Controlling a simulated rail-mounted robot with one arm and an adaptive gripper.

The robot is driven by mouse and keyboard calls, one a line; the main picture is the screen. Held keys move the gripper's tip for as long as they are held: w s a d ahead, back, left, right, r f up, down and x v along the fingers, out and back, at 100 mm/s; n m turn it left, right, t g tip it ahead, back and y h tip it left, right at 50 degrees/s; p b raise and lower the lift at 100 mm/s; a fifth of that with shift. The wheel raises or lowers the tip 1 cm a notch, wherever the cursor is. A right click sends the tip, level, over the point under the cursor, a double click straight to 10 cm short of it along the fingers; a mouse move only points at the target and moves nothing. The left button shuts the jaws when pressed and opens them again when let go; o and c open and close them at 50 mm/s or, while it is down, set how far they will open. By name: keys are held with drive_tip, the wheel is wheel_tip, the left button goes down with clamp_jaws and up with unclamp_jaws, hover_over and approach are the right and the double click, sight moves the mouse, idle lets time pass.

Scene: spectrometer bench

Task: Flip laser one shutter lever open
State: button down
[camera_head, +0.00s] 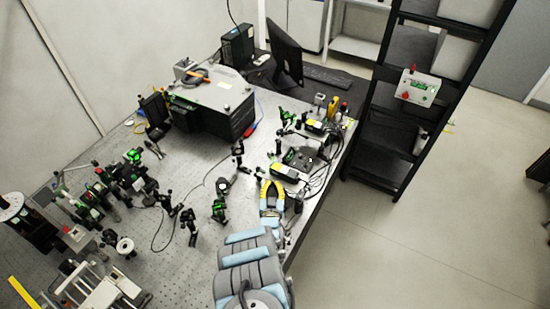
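My gripper (271,186) has yellow fingers and reaches over the right edge of the optical bench (195,235). Its fingers look spread apart, with nothing visible between them. A grey and black laser-like box with a yellow label (290,172) sits just beyond and to the right of the fingertips. A similar box (317,127) lies farther back along the same edge. I cannot tell which of them is laser one. The shutter lever is too small to make out, and I cannot tell if the fingers touch anything.
Posts and optics mounts (219,210) stand close to the left of my gripper. Cables (322,165) run along the bench's right edge. A large grey instrument (213,103) and a monitor (285,52) stand farther back. A black shelf rack (395,125) stands right of the bench, with open floor in front.

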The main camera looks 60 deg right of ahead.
drive_tip(key=shift+d+f, duration=0.1)
drive_tip(key=b+x, duration=0.9)
drive_tip(key=b, duration=0.1)
drive_tip(key=shift+w+d+f, duration=0.2)
drive_tip(key=shift+d, duration=0.1)
drive_tip(key=shift+r+x, duration=0.15)
drive_tip(key=shift+x, duration=0.5)
drive_tip(key=shift+r+x, duration=0.15)
drive_tip(key=shift+x, duration=0.5)
drive_tip(key=shift+w+d+f, duration=0.1)
drive_tip(key=shift+w+d, duration=0.25)
drive_tip(key=shift+d, duration=0.25)
drive_tip(key=shift+d, duration=0.1)
